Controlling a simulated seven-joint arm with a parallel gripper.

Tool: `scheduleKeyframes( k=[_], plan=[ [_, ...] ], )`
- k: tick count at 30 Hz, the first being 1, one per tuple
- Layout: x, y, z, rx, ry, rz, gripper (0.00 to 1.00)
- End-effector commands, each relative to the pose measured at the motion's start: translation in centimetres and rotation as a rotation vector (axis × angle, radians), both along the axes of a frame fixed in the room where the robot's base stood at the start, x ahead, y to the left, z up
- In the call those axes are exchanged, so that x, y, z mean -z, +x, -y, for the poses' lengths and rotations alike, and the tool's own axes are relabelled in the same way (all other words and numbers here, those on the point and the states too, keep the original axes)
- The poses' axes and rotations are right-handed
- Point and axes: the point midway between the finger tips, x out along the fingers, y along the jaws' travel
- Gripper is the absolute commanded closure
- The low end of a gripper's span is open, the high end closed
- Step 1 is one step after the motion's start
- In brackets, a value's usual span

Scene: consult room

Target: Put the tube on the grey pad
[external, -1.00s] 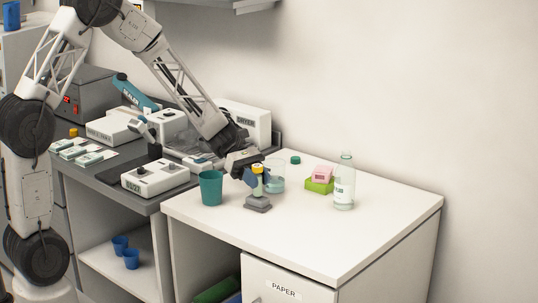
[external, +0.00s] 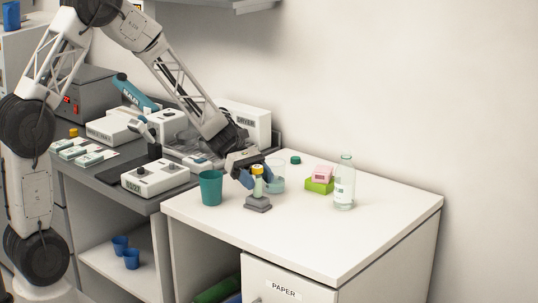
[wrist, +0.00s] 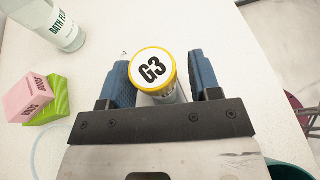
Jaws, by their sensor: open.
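The tube (external: 257,187) has a yellow cap, and its white top reads G3 in the wrist view (wrist: 153,70). It looks upright on the stepped grey pad (external: 258,205) near the left side of the white cabinet top. My gripper (external: 256,180) is open, with one blue finger on each side of the tube. In the wrist view the cap sits between the two blue fingers (wrist: 160,82), closer to the left one, with a clear gap on the right. The pad is hidden in the wrist view.
A teal cup (external: 211,188) stands left of the pad, and a clear beaker (external: 276,183) is close behind my gripper. A pink block (external: 322,174) on a green block (external: 319,187) and a clear bottle (external: 344,190) stand to the right. The front right top is clear.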

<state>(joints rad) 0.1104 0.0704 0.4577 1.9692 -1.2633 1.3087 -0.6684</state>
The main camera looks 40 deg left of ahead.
Motion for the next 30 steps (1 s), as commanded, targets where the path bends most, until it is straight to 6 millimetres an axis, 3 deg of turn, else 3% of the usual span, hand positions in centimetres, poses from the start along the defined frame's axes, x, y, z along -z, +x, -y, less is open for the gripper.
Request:
scheduleKeyframes(
  k=[8, 30],
  plan=[
    [-0.8, 0.3, -1.6, -0.001, 0.0, 0.001, 0.43],
    [-4.4, 2.0, -10.1, -0.001, 0.0, 0.0, 0.43]
  ],
)
